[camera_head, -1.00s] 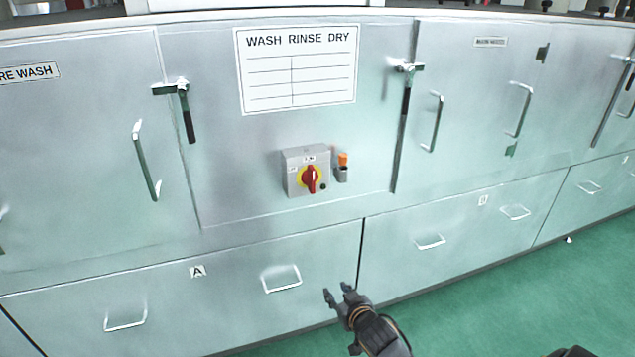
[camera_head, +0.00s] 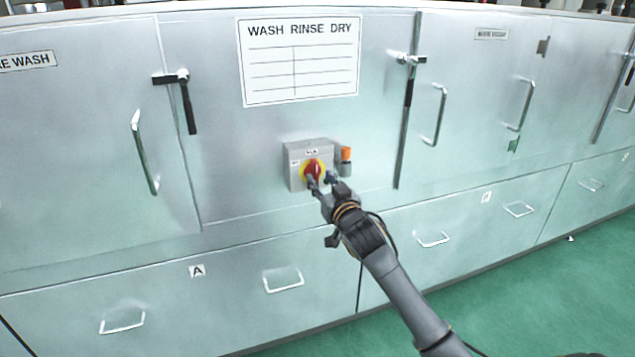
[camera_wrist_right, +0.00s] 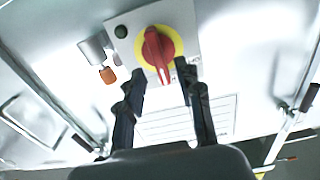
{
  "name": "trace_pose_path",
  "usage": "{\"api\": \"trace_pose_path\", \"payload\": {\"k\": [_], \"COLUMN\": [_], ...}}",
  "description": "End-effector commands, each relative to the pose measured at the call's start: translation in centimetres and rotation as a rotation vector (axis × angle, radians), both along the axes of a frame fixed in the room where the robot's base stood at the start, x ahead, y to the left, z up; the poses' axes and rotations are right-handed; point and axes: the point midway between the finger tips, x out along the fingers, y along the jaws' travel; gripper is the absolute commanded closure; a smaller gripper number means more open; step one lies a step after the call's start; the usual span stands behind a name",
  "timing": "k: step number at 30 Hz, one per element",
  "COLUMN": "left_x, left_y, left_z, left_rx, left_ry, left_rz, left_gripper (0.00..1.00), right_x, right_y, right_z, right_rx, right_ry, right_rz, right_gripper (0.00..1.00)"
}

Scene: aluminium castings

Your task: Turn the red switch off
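The red switch (camera_head: 313,169) is a rotary knob on a yellow disc, on the front of a grey box (camera_head: 294,173) on the metal cabinet. In the right wrist view the red knob (camera_wrist_right: 157,50) lies just beyond and between the fingertips. My right gripper (camera_head: 321,180) is open in front of the switch box, its fingers apart at either side of the knob's lower part. It also shows in the right wrist view (camera_wrist_right: 159,72) with nothing between its fingers. Whether a finger touches the knob I cannot tell. My left gripper is not in view.
An orange-topped part (camera_head: 346,160) sticks out right of the box. Door handles (camera_head: 144,153) and latch levers (camera_head: 187,102) project from the cabinet front. A WASH RINSE DRY sign (camera_head: 299,62) is above. Green floor (camera_head: 560,290) is open at lower right.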

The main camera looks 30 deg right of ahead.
Motion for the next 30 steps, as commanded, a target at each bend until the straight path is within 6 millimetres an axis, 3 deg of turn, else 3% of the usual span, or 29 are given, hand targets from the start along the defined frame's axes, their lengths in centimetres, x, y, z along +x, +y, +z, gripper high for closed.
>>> {"api": "trace_pose_path", "payload": {"k": [7, 18, 24, 30], "left_x": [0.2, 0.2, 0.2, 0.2], "left_y": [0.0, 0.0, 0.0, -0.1], "left_z": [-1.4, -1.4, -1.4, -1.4], "left_rx": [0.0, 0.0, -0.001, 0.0], "left_ry": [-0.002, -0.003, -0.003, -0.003], "left_rz": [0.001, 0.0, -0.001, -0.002], "left_gripper": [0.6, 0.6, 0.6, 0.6], "right_x": [2.9, 3.4, 3.4, 3.4], "right_y": [-0.7, -0.8, -0.8, -0.8], "right_z": [-0.1, 0.0, 0.0, 0.0], "right_rx": [-0.001, 0.0, 0.0, -0.002], "right_ry": [0.0, 0.001, 0.001, 0.001], "right_rz": [-0.001, 0.0, 0.0, 0.0], "right_gripper": [0.64, 0.64, 1.0, 1.0]}}
